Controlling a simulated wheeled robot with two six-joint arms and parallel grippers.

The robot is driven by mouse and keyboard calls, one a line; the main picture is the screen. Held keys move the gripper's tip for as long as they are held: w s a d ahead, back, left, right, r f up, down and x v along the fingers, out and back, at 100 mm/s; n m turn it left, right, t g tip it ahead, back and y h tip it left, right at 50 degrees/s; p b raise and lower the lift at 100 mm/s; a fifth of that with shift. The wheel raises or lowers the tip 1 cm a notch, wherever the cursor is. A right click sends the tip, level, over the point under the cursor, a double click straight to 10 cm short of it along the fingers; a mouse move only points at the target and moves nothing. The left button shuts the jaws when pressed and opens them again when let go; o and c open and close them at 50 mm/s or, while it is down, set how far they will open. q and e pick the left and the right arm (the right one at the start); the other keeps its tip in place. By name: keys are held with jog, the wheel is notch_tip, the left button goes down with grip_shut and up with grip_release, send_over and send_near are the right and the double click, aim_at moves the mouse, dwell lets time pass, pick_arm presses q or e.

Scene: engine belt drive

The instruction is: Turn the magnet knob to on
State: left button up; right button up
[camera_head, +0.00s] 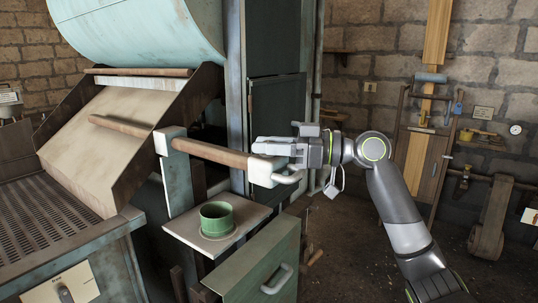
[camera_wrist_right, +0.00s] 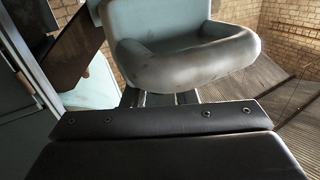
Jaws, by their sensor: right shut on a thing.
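A small dark lever knob (camera_head: 65,293) sits on a pale labelled plate (camera_head: 58,285) at the lower left of the head view, on the front of the grated machine. The label is too small to read, so I cannot tell whether this is the magnet knob or its setting. My right gripper (camera_head: 280,148) is far to the right of it. The gripper is shut on the pale end block (camera_head: 263,171) of a wooden bar, which has a curved grey handle. In the right wrist view the handle (camera_wrist_right: 185,60) fills the space before the jaws. My left gripper is not in view.
A green cup (camera_head: 216,219) stands on a small shelf (camera_head: 180,229) below the wooden bar (camera_head: 210,152). A green drawer box (camera_head: 255,262) stands beside it. A sloped chute (camera_head: 100,150) and large drum (camera_head: 140,30) are at left. Floor at right is mostly clear.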

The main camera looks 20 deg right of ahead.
jog(key=n+g+y+b, duration=0.1)
jog(key=n+g, duration=0.1)
jog(key=g, duration=0.1)
jog(key=shift+w+n+g, duration=0.1)
jog(key=shift+n+g, duration=0.3)
jog(key=n+g, duration=0.1)
jog(key=g, duration=0.1)
jog(key=n+g, duration=0.1)
jog(key=g, duration=0.1)
jog(key=shift+r+n+y, duration=0.1)
jog(key=shift+n+y, duration=0.2)
jog(key=shift+y, duration=0.1)
jog(key=n+g+p, duration=0.1)
jog(key=n+g, duration=0.2)
jog(key=g, duration=0.2)
jog(key=shift+g+h, duration=0.3)
jog(key=shift+h, duration=0.1)
jog(key=shift+n+g+h+p, duration=0.35)
jog(key=shift+n+g, duration=0.25)
jog(key=shift+n, duration=0.1)
jog(key=shift+f+g, duration=0.2)
jog(key=shift+g, duration=0.1)
jog(key=o, duration=1)
jog(key=shift+c, duration=0.2)
jog(key=shift+r, duration=0.1)
